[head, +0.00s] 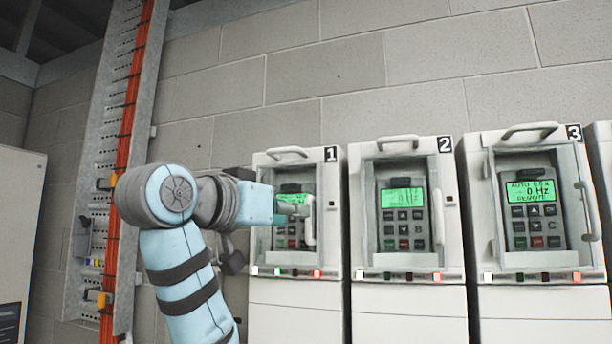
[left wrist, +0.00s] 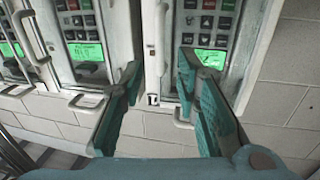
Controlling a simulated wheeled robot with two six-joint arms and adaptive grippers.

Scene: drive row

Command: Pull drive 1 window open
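My left gripper (head: 298,208) is in front of drive 1, covering part of the display and keys. In the left wrist view, which is upside down, its two teal fingers (left wrist: 159,68) are open, with the window handle (left wrist: 160,35) between or just beyond their tips. Contact cannot be told. My right gripper is not in view.
Drive 2 (head: 452,245) and drive 3 (head: 475,220) stand to the right with similar windows and handles. Each cabinet has a fixed handle on top; drive 1's top handle (head: 288,152) is near my gripper. A cable tray (head: 90,170) rises at the left.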

